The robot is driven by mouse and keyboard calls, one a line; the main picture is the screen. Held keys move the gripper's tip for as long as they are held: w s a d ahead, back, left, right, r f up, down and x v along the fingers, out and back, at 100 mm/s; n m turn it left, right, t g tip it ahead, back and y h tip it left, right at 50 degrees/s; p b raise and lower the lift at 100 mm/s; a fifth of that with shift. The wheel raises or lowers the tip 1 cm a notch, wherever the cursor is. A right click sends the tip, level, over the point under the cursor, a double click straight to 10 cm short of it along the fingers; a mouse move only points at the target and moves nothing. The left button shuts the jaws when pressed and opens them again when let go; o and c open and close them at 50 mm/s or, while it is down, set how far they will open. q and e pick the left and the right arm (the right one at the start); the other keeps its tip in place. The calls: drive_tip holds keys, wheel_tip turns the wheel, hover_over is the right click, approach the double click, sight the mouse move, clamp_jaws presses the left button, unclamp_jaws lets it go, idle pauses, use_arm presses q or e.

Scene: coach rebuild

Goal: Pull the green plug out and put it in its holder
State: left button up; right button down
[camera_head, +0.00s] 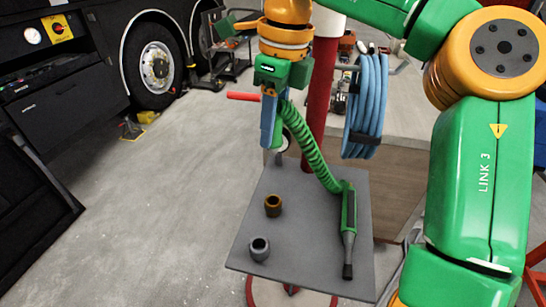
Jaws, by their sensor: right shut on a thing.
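My right gripper (272,118) points down above the far left part of a grey plate (305,235). It is shut on a green piece (280,127), which I take as the green plug; the blue finger hides part of it. A green coiled cord (311,155) runs from there down to a green tool (348,212) with a dark grey tip, lying along the plate's right side. A brown ring-shaped cup (273,205) and a grey ring-shaped cup (260,248) stand on the plate, both empty-looking. I cannot tell which is the plug's holder. My left gripper is not in view.
A red post (319,95) rises behind the plate. A blue hose coil (367,105) hangs to its right. A red rod (243,96) sticks out left of my gripper. A bus wheel (152,65) is at the back left. The floor left of the plate is clear.

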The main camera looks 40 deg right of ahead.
wheel_tip(320, 180, up, 3)
drive_tip(key=shift+f+p, duration=0.1)
drive_tip(key=shift+p, duration=0.4)
wheel_tip(320, 180, up, 5)
drive_tip(key=p, duration=0.5)
drive_tip(key=shift+f, duration=0.15)
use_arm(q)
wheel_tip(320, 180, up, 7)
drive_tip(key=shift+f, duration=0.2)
use_arm(e)
drive_tip(key=shift+f, duration=0.1)
drive_tip(key=shift+f, duration=0.1)
